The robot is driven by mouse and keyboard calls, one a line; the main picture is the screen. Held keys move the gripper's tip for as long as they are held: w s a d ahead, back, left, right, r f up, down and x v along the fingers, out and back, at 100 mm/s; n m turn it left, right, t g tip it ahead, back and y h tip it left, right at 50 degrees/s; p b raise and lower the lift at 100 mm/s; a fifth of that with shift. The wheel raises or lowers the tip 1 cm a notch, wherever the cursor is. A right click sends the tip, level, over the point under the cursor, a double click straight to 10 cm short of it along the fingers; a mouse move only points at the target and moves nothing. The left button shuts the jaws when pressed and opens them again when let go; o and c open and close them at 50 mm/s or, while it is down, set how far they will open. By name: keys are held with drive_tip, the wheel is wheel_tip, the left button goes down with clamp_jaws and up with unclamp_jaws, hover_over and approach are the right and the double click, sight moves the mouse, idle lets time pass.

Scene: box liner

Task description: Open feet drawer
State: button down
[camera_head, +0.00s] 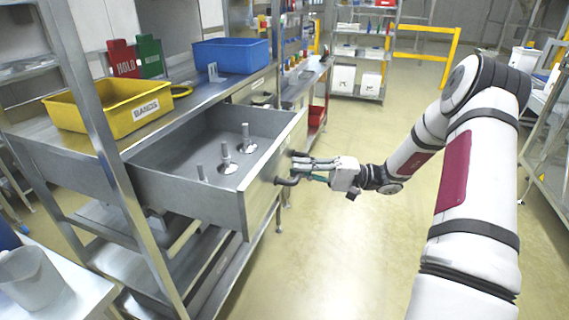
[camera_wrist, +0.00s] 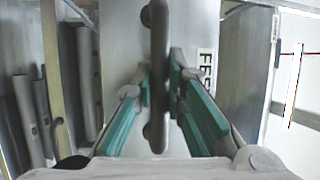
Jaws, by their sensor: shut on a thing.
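The feet drawer (camera_head: 252,196) is a grey metal drawer under the workbench top, pulled well out with its inside showing. Several metal feet (camera_head: 226,158) stand in it. My gripper (camera_head: 300,167) is at the drawer's front face, shut on the dark handle (camera_head: 287,181). In the wrist view, the handle (camera_wrist: 157,125) runs upright between the green-padded fingers. A label reading "FEE" (camera_wrist: 205,68) is partly hidden behind the right finger.
On the bench stand a yellow bin (camera_head: 125,115) marked "BANDS" and a blue bin (camera_head: 232,56). A grey jug (camera_head: 32,276) stands at the lower left. A red bin (camera_head: 316,116) sits beyond the drawer. The floor (camera_head: 335,245) right of the drawer is clear.

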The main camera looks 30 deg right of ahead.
drive_tip(key=shift+s+d+f, duration=0.1)
drive_tip(key=shift+s+d, duration=0.5)
drive_tip(key=c, duration=1.6)
unclamp_jaws()
drive_tip(key=v, duration=1.2)
